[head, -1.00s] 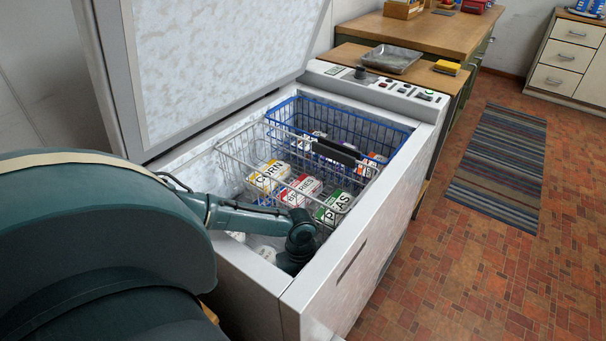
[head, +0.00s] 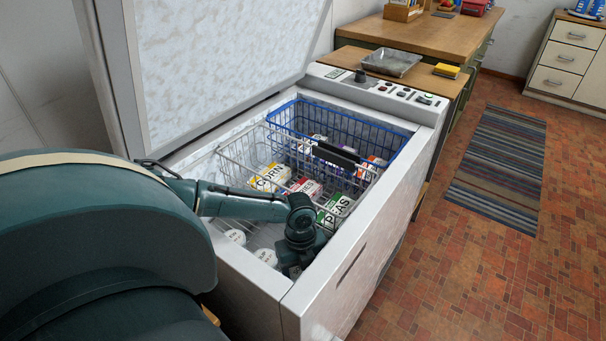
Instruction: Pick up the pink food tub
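I cannot make out any pink tub. My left arm reaches in from the left over the freezer's wall. Its gripper (head: 292,270) points down inside the near end, just right of the nearer white lid. Its fingers are dark and partly hidden, so I cannot tell whether they are open or hold anything. My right gripper is not in view.
A white wire basket (head: 235,163) holds CORN (head: 270,177), red-labelled (head: 306,188) and PEAS (head: 335,211) cartons beyond my wrist. A blue wire basket (head: 365,125) stands behind it. The raised lid (head: 225,60) and front wall bound the opening.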

